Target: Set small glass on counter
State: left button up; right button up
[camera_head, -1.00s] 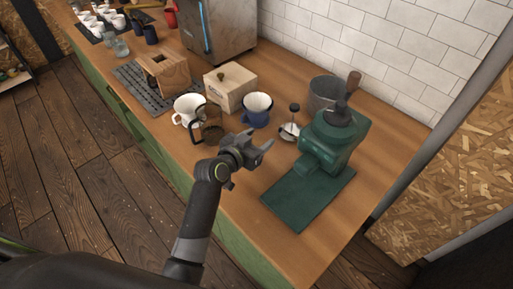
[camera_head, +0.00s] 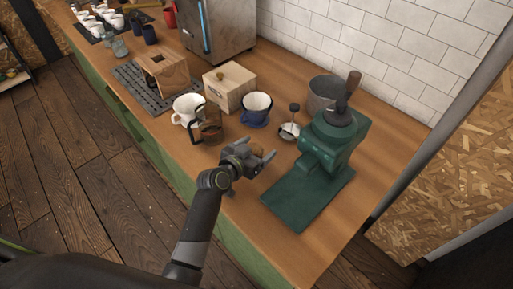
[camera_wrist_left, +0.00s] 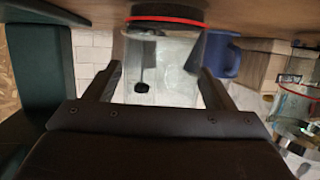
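In the left wrist view a clear small glass (camera_wrist_left: 163,65), with a dark layer and a red line towards its counter end, fills the gap between the fingers of my left gripper (camera_wrist_left: 160,72). The fingers lie along both sides of the glass and appear shut on it. The wrist picture has the counter at its top. In the head view my left gripper (camera_head: 262,152) is over the front part of the wooden counter (camera_head: 345,215); the glass is hard to make out there. Whether its base touches the counter I cannot tell. My right gripper is not in view.
A glass carafe (camera_head: 208,130) and a white cup (camera_head: 185,108) stand to the left of the gripper. A green grinder (camera_head: 330,145) is at right. Bare counter lies near the front edge.

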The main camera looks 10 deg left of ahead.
pick_arm(q)
jog(key=shift+r, duration=0.2)
jog(key=shift+s+a, duration=0.1)
jog(key=shift+s, duration=0.1)
jog(key=b+v, duration=0.1)
jog(key=v, duration=0.9)
jog(key=shift+a+b, duration=0.1)
jog(key=shift+b, duration=0.2)
jog(key=shift+v, duration=0.75)
jog(key=shift+r, duration=0.1)
